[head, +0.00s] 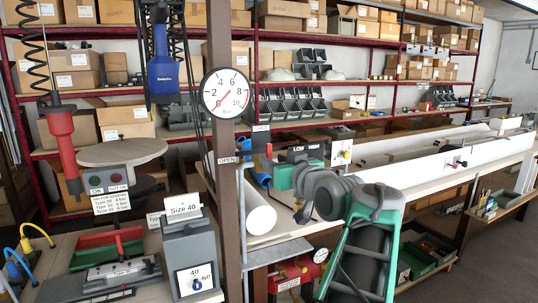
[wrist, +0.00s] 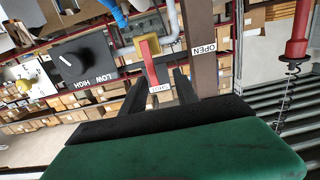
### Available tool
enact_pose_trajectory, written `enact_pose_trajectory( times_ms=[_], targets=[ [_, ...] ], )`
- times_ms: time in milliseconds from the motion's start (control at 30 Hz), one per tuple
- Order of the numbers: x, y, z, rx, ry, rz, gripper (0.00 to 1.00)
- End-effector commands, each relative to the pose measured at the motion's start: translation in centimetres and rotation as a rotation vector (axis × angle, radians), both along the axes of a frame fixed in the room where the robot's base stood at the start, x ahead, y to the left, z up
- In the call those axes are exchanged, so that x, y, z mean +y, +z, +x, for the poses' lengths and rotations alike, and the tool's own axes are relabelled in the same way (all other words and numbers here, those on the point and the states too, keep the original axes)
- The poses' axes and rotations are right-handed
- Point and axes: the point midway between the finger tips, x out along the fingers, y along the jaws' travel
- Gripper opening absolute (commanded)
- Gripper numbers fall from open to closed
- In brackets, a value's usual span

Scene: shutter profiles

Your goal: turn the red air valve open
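The red air valve lever (wrist: 149,62) is in the wrist view, on a brass-coloured body with grey pipe. Its free end points toward the SHUT label (wrist: 161,88); the OPEN label (wrist: 203,49) is on the brown post to the right. My gripper (wrist: 160,78) is open, its two dark fingers apart, with the lever showing between them. Contact with the lever cannot be told. The OPEN label (head: 229,160) shows there too.
A round pressure gauge (head: 226,92) on the post has its needle near 0. A black LOW/HIGH knob box (wrist: 82,60) is left of the valve in the wrist view. A blue hose (head: 262,175) and a white roll (head: 260,214) are near my gripper.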

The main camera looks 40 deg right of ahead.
Motion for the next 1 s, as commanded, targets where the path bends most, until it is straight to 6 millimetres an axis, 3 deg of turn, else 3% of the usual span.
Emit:
enact_pose_trajectory(
  times_ms=[67,167,400,567,867,1000],
  targets=[
    [-1.3,1.2,-1.1,-0.038,-0.014,-0.022,0.36],
    [-1.7,1.8,-0.6,-0.053,-0.012,-0.027,0.36],
    [-2.7,1.9,3.8,-0.049,-0.01,-0.026,0.36],
    [-3.4,1.8,5.8,-0.048,-0.013,-0.027,0.36],
    [-3.5,1.7,6.1,-0.048,-0.015,-0.028,0.36],
    [-3.5,1.6,6.1,-0.048,-0.015,-0.027,0.24]
  ],
)
